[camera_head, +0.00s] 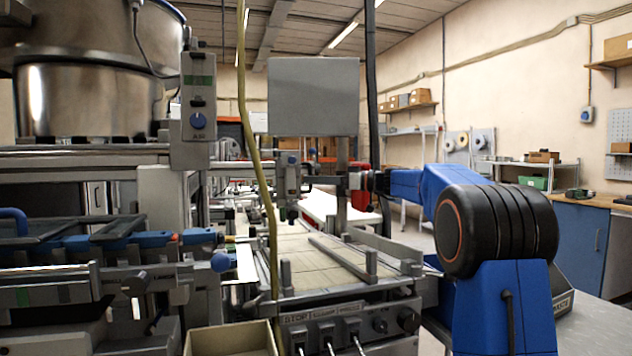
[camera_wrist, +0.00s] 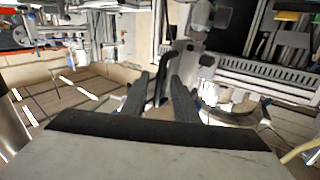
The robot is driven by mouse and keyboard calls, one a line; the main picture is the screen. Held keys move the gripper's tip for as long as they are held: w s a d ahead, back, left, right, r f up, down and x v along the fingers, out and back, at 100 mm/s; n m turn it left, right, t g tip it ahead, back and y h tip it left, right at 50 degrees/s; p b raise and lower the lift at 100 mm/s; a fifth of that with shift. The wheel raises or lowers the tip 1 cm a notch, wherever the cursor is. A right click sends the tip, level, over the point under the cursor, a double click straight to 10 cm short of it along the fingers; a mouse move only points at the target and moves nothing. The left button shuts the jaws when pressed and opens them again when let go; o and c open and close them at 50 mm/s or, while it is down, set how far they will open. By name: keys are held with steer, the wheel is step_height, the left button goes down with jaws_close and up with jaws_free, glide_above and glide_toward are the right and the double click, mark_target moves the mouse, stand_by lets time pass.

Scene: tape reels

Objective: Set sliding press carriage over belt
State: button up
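The press carriage (camera_head: 290,178) seems to be the grey upright block with a blue top knob above the far left part of the belt bed. The pale belt bed (camera_head: 325,247) runs away from the front control panel. My gripper (camera_head: 328,181) reaches in from the right at the carriage's height, close beside it. In the wrist view my gripper (camera_wrist: 160,85) shows two dark fingers standing apart. A thin black hooked handle (camera_wrist: 172,51) rises between them. Whether the fingers touch it cannot be told. The carriage's underside and its contact with the rail are hidden.
A yellow-green hose (camera_head: 245,110) and a dark cable (camera_head: 372,110) hang in front of the machine. A beige open box (camera_head: 232,340) is at the front. Metal drums (camera_head: 90,95) stand upper left.

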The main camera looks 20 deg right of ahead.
steer(key=shift+a, duration=0.1)
jaws_close()
steer(key=d, duration=0.4)
steer(key=shift+d, duration=0.25)
jaws_free()
steer(key=shift+d, duration=0.2)
steer(key=v, duration=1.7)
